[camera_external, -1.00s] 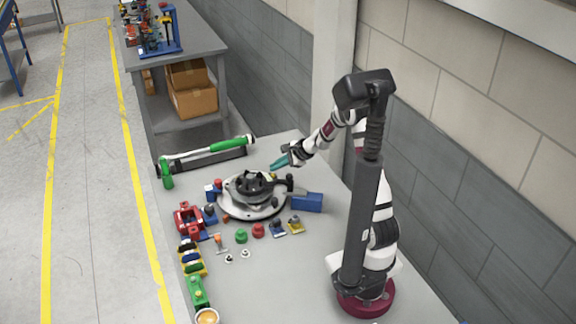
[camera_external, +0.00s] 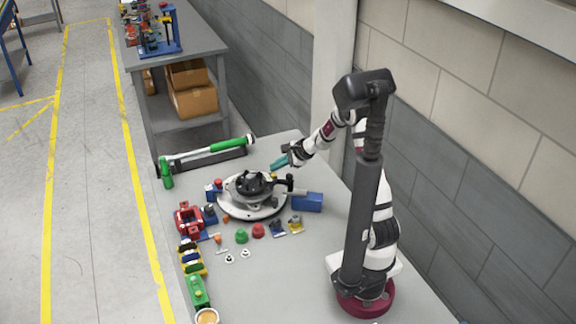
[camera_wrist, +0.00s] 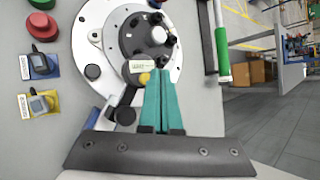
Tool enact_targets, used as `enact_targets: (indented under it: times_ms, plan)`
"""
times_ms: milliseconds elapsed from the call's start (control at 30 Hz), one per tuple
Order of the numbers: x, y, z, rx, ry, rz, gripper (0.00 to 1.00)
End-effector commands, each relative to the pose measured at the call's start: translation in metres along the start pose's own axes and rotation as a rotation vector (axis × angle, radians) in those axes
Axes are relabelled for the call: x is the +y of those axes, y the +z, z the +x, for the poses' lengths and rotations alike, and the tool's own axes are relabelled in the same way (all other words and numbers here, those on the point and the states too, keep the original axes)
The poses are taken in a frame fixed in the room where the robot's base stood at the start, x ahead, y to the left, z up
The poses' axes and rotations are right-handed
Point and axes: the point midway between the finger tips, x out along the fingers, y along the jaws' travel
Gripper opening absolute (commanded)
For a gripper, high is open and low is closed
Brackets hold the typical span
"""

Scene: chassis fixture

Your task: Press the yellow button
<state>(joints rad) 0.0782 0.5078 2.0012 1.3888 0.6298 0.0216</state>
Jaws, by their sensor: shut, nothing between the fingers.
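A small round yellow button (camera_wrist: 145,79) shows in the wrist view on the chassis fixture, beside a pale label plate and just left of my fingers. I cannot pick it out in the external view. The fixture is a round pale disc (camera_external: 233,207) with a dark hub (camera_external: 252,184); the disc also fills the upper middle of the wrist view (camera_wrist: 92,32). My gripper (camera_wrist: 163,74) has teal fingers shut together with nothing between them. In the external view my gripper (camera_external: 280,163) is at the far right side of the disc. Contact with the button cannot be told.
A blue block (camera_external: 307,202) stands right of the disc. A red button (camera_external: 258,230), a green button (camera_external: 241,236) and small switches lie in front. A green-handled tool (camera_external: 229,145) lies behind. The table's right front is mostly clear.

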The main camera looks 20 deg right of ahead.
Motion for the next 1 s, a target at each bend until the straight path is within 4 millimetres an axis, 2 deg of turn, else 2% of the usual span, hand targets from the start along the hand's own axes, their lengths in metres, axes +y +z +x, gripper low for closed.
enact_targets:
  times_ms: [1000]
  plan:
    - [0.0046, -0.0046, 0.0063, 0.000, 0.000, 0.000, 0.00]
